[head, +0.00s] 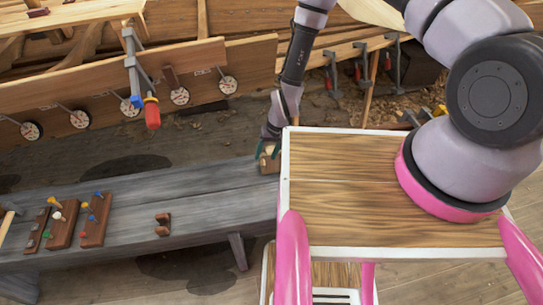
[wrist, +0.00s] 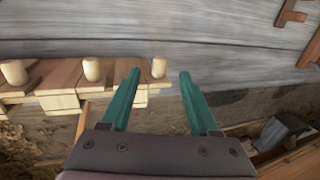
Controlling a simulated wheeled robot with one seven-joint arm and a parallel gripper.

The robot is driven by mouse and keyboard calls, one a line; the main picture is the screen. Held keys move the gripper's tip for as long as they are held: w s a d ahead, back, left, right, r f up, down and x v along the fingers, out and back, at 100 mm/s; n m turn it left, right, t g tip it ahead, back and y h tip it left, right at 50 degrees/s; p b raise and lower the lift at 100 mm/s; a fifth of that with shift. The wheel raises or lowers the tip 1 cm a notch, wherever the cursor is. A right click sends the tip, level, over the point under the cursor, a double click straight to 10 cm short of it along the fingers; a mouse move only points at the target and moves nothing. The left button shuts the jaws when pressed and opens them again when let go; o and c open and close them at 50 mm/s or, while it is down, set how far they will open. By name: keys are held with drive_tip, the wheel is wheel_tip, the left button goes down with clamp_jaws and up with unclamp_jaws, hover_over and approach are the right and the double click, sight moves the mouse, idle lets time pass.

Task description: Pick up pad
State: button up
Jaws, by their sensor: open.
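Several light wooden blocks with pale round pegs stand in a row in the wrist view, at the bench's edge; these may be the pads, but I cannot tell for sure. The end block's peg (wrist: 159,68) lies between my fingertips in the picture. My gripper (wrist: 159,73) has two teal fingers spread apart, with nothing clearly held. In the head view my gripper (head: 268,151) is at the bench's right end, just above a small wooden block (head: 269,166). The white-edged wooden top partly hides that area. Contact between fingers and block cannot be told.
The grey bench (head: 200,200) holds brown racks with coloured-handled tools (head: 62,224) and a small brown bracket (head: 162,224). The planked hull (head: 130,90) with clamps (head: 135,75) stands behind. A white-edged wooden top (head: 390,185) is at right. The bench's middle is mostly free.

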sight(268, 163)
drive_tip(key=x, duration=0.9)
drive_tip(key=shift+f, duration=0.2)
drive_tip(key=shift+c, duration=0.4)
clamp_jaws()
